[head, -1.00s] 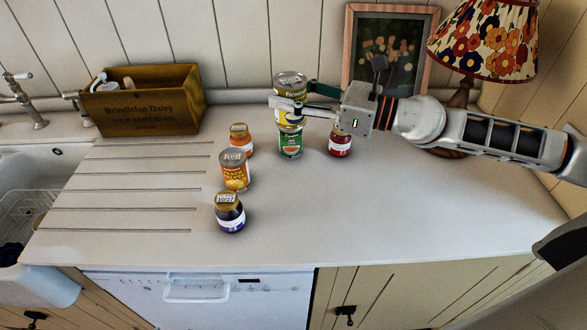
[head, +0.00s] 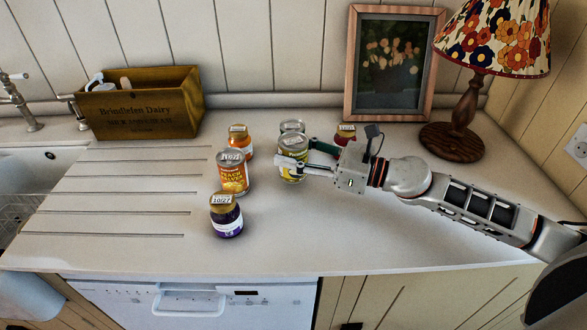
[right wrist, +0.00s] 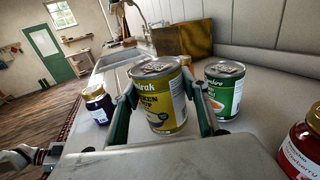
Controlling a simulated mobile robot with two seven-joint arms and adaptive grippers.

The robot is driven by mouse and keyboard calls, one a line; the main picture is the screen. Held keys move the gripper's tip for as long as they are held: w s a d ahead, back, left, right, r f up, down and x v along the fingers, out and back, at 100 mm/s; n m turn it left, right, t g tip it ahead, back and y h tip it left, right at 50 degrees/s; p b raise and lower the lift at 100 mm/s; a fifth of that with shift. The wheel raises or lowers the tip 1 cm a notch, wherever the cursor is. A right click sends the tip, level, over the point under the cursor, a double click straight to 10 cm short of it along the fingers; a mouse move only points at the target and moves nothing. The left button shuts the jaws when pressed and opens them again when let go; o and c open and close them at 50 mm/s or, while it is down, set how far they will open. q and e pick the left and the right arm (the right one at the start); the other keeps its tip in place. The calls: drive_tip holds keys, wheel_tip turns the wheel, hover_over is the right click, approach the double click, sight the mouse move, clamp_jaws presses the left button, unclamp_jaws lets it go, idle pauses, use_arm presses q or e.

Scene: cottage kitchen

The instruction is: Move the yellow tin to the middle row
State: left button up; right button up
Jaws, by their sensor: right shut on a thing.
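The yellow tin (head: 291,163) stands upright in my right gripper (head: 306,158), which is shut around its sides. It also shows between the two fingers in the right wrist view (right wrist: 160,98). I cannot tell whether its base touches the counter. It is in front of the green tin (head: 292,127), which it mostly hides in the head view; the green tin (right wrist: 224,90) shows apart from it in the right wrist view. The orange-labelled tin (head: 233,174) stands to its left. A small part at the right wrist view's lower left edge may be my left gripper (right wrist: 42,155); its state is unclear.
An orange jar (head: 239,140) stands behind the orange-labelled tin, and a purple jar (head: 226,217) stands in front. A red jar (head: 345,133) is behind my right gripper. A wooden box (head: 140,108), picture frame (head: 350,75) and lamp (head: 457,130) line the back. The front right counter is clear.

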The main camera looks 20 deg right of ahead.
wheel_tip(320, 180, down, 4)
drive_tip(key=shift+b, duration=0.65)
drive_tip(key=shift+r, duration=0.1)
drive_tip(key=o, duration=1.4)
drive_tip(key=shift+f, duration=0.2)
